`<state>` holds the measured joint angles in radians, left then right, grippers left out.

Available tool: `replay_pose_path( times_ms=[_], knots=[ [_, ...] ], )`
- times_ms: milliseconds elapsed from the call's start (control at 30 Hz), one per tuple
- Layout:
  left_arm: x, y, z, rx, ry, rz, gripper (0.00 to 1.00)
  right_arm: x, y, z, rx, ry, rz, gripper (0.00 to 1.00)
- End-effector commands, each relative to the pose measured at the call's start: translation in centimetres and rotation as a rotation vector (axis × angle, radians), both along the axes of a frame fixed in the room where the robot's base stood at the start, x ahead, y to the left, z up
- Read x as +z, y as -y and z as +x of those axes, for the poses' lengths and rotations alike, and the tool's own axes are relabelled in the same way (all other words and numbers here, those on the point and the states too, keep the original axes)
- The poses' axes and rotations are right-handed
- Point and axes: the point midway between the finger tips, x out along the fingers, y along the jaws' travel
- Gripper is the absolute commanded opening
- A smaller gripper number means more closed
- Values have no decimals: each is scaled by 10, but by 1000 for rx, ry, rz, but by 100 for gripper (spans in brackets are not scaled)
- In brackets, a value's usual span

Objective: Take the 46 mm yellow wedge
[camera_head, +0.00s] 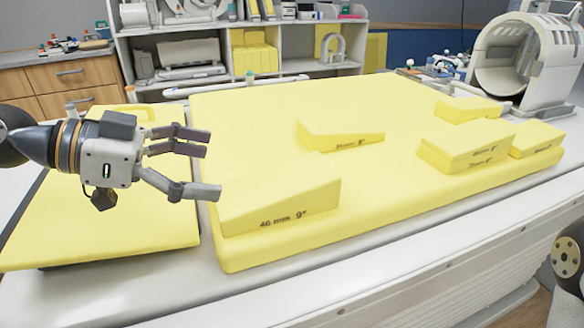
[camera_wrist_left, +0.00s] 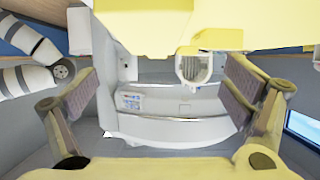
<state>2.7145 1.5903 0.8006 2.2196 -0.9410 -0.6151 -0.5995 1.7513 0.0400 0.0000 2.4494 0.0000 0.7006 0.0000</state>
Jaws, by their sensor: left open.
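The 46 mm yellow wedge (camera_head: 280,195) lies at the near left corner of the large yellow mat, with its printed "46 mm 9°" label facing front. My left gripper (camera_head: 213,165) is open and empty, just left of the wedge, its fingers pointing right. Its lower fingertip overlaps the wedge's left edge in the head view; I cannot tell whether they touch. In the left wrist view, the open fingers (camera_wrist_left: 160,92) stand wide apart with nothing between them. A yellow block fills the top of that view; I cannot tell which piece it is. My right gripper is not shown.
The large yellow mat (camera_head: 250,115) carries another wedge (camera_head: 340,136) in the middle and several yellow pieces at right. A lower yellow pad (camera_head: 110,230) lies at left. A white ring-shaped scanner (camera_head: 530,60) stands at the far right. Shelves (camera_head: 210,35) stand behind.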

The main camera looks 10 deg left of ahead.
Motion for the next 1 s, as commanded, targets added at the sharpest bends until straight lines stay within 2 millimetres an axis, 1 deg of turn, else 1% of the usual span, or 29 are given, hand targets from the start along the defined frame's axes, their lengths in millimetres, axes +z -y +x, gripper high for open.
replay_pose_path(
  times_ms=[33,100,200,333,533,633,833,867,900,967,1000],
  knots=[
    [-16,9,6,-6,-21,5,94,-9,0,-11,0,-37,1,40],
    [-25,22,15,-7,-24,5,94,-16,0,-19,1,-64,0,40],
    [-31,37,25,-6,-22,5,94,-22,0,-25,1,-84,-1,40],
    [-33,49,32,-4,-15,2,94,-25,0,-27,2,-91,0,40],
    [-49,79,48,-5,-12,4,94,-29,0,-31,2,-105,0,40],
    [-51,86,54,-2,-8,2,94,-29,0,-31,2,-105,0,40],
    [-50,87,55,1,-8,-2,94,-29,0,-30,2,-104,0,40],
    [-50,87,55,1,-8,-2,92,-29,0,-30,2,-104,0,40],
    [-50,87,55,1,-8,-2,83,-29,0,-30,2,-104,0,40],
    [-50,87,55,1,-8,-2,69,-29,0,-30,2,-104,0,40],
    [-50,87,55,1,-8,-2,60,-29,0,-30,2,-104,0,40]
  ],
)
